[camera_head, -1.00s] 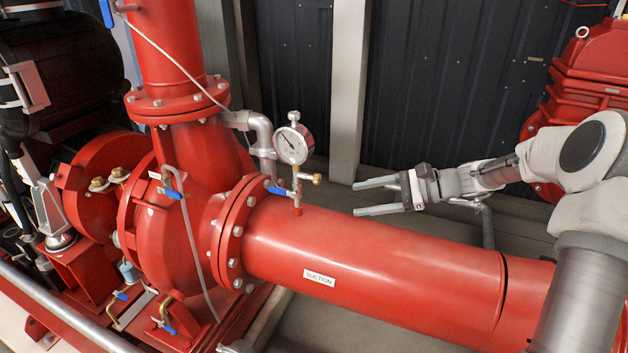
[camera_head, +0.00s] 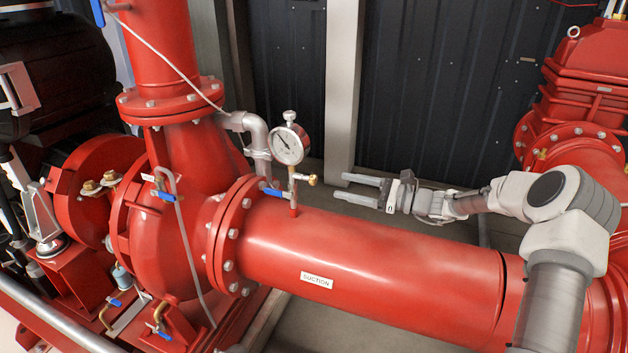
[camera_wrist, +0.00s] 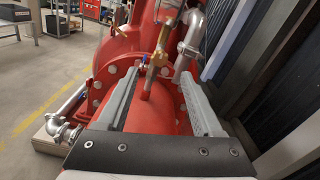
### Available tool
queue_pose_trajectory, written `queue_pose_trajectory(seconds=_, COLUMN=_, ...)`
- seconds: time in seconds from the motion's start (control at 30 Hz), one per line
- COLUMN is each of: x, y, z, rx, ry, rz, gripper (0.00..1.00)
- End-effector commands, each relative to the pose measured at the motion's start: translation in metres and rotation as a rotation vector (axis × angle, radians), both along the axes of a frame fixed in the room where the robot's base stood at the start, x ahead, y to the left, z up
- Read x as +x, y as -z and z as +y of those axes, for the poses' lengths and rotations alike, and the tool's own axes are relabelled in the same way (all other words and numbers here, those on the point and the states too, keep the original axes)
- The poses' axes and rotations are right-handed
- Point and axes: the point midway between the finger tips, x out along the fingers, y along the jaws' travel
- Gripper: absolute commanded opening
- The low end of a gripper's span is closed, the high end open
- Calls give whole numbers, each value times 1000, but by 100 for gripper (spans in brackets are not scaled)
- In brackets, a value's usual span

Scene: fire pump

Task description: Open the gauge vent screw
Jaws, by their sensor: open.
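A round white-faced pressure gauge (camera_head: 288,145) stands upright on a short stem on the red suction pipe (camera_head: 400,264). A silver knob (camera_head: 290,116) sits on top of it. A small brass screw (camera_head: 312,180) sticks out to the right of the stem, and a blue lever (camera_head: 271,191) sits on its left. I cannot tell for certain which is the vent screw. My gripper (camera_head: 341,187) is open and empty, right of the brass screw and apart from it, pointing left. In the wrist view, the brass stem fitting (camera_wrist: 156,62) shows between the finger ends.
The red pump body (camera_head: 180,235) and its bolted flange (camera_head: 232,238) stand left of the gauge. A grey bent pipe (camera_head: 252,135) rises behind it. A pale wall post (camera_head: 344,85) and dark wall panels (camera_head: 430,90) stand behind my gripper.

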Motion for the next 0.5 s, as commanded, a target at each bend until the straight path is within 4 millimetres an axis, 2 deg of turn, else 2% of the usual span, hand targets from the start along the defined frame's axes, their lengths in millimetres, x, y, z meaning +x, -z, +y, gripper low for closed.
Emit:
queue_pose_trajectory(seconds=0.1, x=10, y=1, z=27, rx=1, ry=-3, rz=1, gripper=68)
queue_pose_trajectory(seconds=0.3, x=25, y=0, z=63, rx=0, ry=-2, rz=0, gripper=68)
queue_pose_trajectory(seconds=0.5, x=34, y=0, z=83, rx=0, ry=-1, rz=0, gripper=68)
